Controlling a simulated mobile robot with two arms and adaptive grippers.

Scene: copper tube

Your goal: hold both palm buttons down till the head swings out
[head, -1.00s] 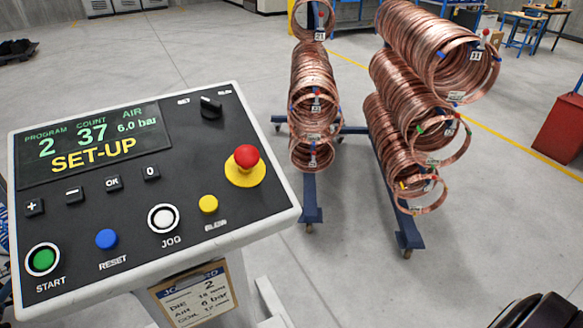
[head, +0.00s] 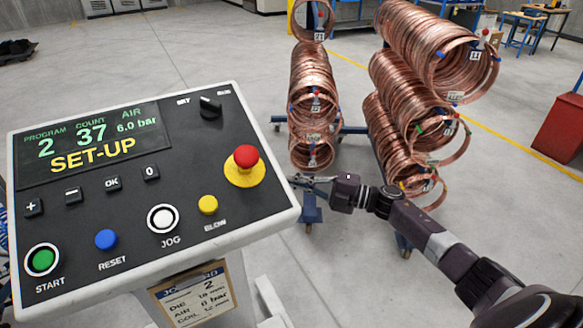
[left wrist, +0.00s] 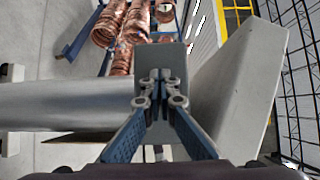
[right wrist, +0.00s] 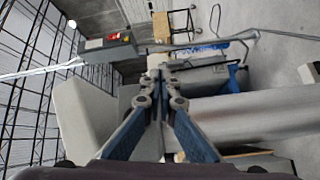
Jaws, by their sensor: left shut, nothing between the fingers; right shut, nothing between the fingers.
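No palm buttons can be made out in these frames. The control panel (head: 182,150) fills the left of the head view; its screen (head: 92,145) reads SET-UP, program 2, count 37, air 6.0 bar. My right gripper (head: 296,180) is just right of the panel's edge in the head view, shut and empty. In the right wrist view its fingers (right wrist: 160,72) are together, in front of grey machine parts. My left gripper (left wrist: 160,76) is outside the head view; the left wrist view shows it shut, over a grey block, with nothing in its fingers.
Copper tube coils (head: 312,95) hang on a blue stand behind the panel, with more coils (head: 430,60) to the right. A grey cylinder (left wrist: 70,105) and slanted grey plate (left wrist: 240,90) flank the left gripper. A red cabinet (head: 562,128) stands far right. Open floor lies between.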

